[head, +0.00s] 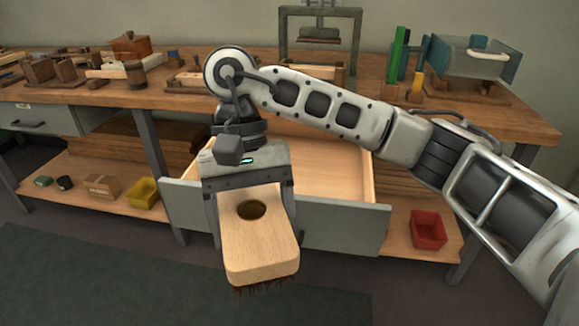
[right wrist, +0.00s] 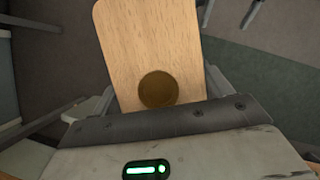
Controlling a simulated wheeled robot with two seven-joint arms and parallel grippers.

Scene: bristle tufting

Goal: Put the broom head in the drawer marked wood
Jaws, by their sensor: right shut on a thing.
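The broom head (head: 262,262) is a pale wooden block with a round dark hole and brown bristles under its front end. My right gripper (head: 250,195) is shut on it and holds it in front of the open drawer (head: 335,170). The broom head also fills the upper middle of the right wrist view (right wrist: 150,50), with the gripper (right wrist: 155,115) across its near end. The drawer is pulled out under the bench, with a grey front and a pale wooden inside; the part I see looks empty. My arm hides its middle, and I can read no mark on it. My left gripper is not in view.
A closed grey drawer (head: 40,120) is at the left. The bench top (head: 180,97) holds wooden blocks, a press (head: 320,40) and a clear-sided box (head: 475,58). A yellow bin (head: 144,193) and a red bin (head: 428,230) stand on the lower shelf. The floor in front is clear.

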